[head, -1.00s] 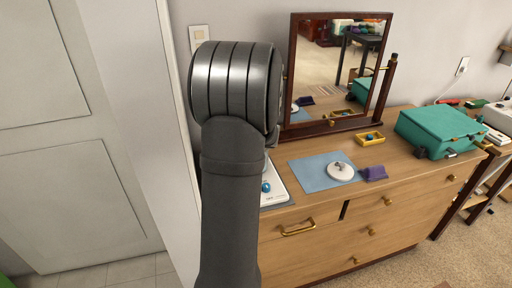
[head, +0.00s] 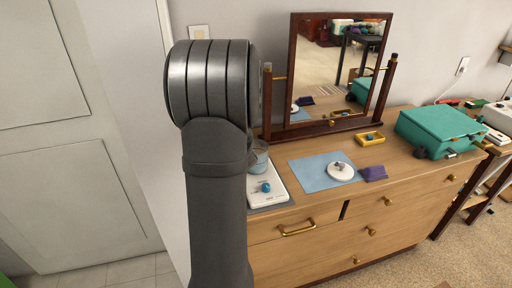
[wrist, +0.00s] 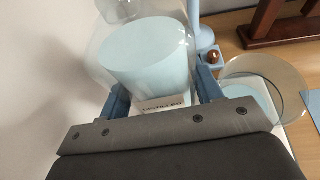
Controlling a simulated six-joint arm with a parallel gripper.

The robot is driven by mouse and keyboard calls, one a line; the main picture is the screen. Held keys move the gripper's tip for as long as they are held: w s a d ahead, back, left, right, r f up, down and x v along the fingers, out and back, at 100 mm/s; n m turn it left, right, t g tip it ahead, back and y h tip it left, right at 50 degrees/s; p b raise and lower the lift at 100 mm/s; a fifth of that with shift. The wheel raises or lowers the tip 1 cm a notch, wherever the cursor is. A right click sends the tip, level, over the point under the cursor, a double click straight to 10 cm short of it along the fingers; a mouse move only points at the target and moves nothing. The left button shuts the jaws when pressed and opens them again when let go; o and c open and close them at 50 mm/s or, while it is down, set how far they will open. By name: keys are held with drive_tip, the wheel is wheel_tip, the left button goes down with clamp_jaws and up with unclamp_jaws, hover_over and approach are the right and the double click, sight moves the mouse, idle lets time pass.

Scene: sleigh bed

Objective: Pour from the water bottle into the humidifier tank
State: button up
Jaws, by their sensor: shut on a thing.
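My gripper (wrist: 162,93) is shut on the clear water bottle (wrist: 146,62) in the wrist view, one blue finger on each side. The bottle holds pale blue water and has a white label low down. Its top runs out of the picture, and I cannot tell its exact tilt. The clear round humidifier tank (wrist: 262,82) stands to the right of the bottle, apart from it, with an open rim. In the head view the tank (head: 259,158) partly shows beside my arm, at the left of the dresser. There my gripper and the bottle are hidden behind my arm.
A white device with a blue knob (head: 266,187) lies in front of the tank. A blue mat (head: 309,174) carries a white round lid (head: 341,173), beside a purple object (head: 374,173). The mirror (head: 335,70) stands behind. A yellow tray (head: 369,139) and teal case (head: 438,131) are further right.

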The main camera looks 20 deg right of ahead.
drive_tip(key=shift+s+d+f+m+h, duration=0.1)
drive_tip(key=shift+d+f+m+h, duration=0.1)
drive_tip(key=shift+m+h, duration=0.15)
drive_tip(key=shift+d+r, duration=0.1)
drive_tip(key=shift+d, duration=0.05)
idle(0.4)
drive_tip(key=shift+d+r+m+y, duration=0.1)
drive_tip(key=shift+m+y, duration=0.35)
drive_tip(key=shift+m, duration=0.15)
drive_tip(key=shift+d+r+m+y, duration=0.1)
drive_tip(key=shift+m+y, duration=0.3)
drive_tip(key=shift+m, duration=0.15)
drive_tip(key=shift+d+m+y, duration=0.15)
drive_tip(key=shift+m+y, duration=0.35)
drive_tip(key=shift+m, duration=0.3)
drive_tip(key=shift+d+r, duration=0.1)
drive_tip(key=shift+r, duration=0.2)
drive_tip(key=shift+d+r+m+t+y, duration=0.1)
drive_tip(key=shift+r+m+t+y, duration=0.2)
drive_tip(key=shift+r+m+y, duration=0.15)
drive_tip(key=shift+a+f+m+y, duration=0.2)
drive_tip(key=shift+f+m+y, duration=0.1)
drive_tip(key=shift+m, duration=0.45)
drive_tip(key=shift+a+f+m+t+y, duration=0.25)
drive_tip(key=shift+a+f+m+t, duration=0.1)
drive_tip(key=shift+f+m, duration=0.35)
idle(0.5)
